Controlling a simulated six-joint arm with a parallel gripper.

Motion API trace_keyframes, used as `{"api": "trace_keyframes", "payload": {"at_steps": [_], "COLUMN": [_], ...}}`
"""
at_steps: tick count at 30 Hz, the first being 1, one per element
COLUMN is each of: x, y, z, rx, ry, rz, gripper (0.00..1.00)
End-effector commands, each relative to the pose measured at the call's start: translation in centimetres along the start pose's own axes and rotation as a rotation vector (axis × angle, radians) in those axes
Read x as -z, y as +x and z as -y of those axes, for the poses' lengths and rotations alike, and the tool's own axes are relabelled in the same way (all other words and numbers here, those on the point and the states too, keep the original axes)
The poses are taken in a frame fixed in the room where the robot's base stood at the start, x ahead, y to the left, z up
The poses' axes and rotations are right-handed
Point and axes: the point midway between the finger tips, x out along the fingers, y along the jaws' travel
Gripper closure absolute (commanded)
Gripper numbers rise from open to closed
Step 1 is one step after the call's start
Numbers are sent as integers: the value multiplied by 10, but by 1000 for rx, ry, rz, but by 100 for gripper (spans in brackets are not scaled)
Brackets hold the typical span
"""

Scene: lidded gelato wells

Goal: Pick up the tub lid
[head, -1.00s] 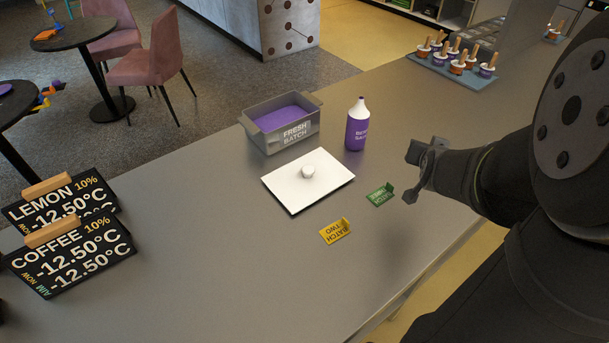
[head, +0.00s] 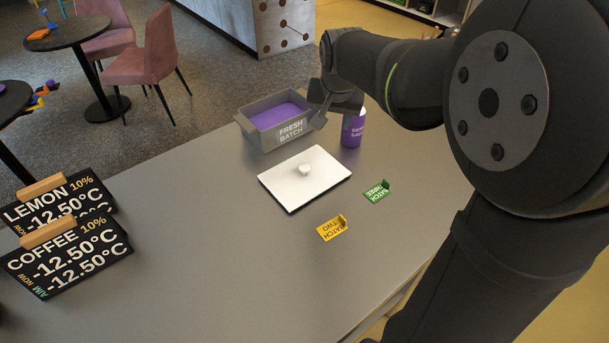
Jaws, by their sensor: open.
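The tub lid (head: 290,187) is a white flat rectangle with a round white knob (head: 305,169) in its middle. It lies flat on the grey counter in front of the metal tub (head: 262,137) of purple gelato labelled "FRESH BATCH". My gripper (head: 318,117) is open and empty. In the picture it is above the lid, overlapping the tub's right side and the top of the purple bottle. It is apart from the knob.
The purple sauce bottle (head: 352,133) stands right of the tub, its top hidden behind my gripper. A green "BATCH THREE" card (head: 376,194) and a yellow "BATCH TWO" card (head: 331,231) stand right of and below the lid. Black temperature signs (head: 66,255) stand at left. The counter's front middle is clear.

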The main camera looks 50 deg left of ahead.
Motion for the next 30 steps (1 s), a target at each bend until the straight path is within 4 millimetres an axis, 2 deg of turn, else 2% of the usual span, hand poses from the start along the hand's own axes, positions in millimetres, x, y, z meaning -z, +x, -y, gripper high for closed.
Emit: {"api": "trace_keyframes", "payload": {"at_steps": [1, 6, 9, 12, 17, 24, 30], "x": [-4, -19, -24, -27, -33, -44, -49], "y": [-10, -36, -45, -43, -16, 36, 65], "z": [18, 49, 57, 59, 56, 52, 49], "rx": [-9, -53, -69, -77, -79, -79, -77], "ry": [-19, -45, -51, -52, -52, -52, -52], "rz": [42, 153, 185, 199, 204, 203, 200], "gripper": [45, 45, 45, 45, 45, 45, 45]}}
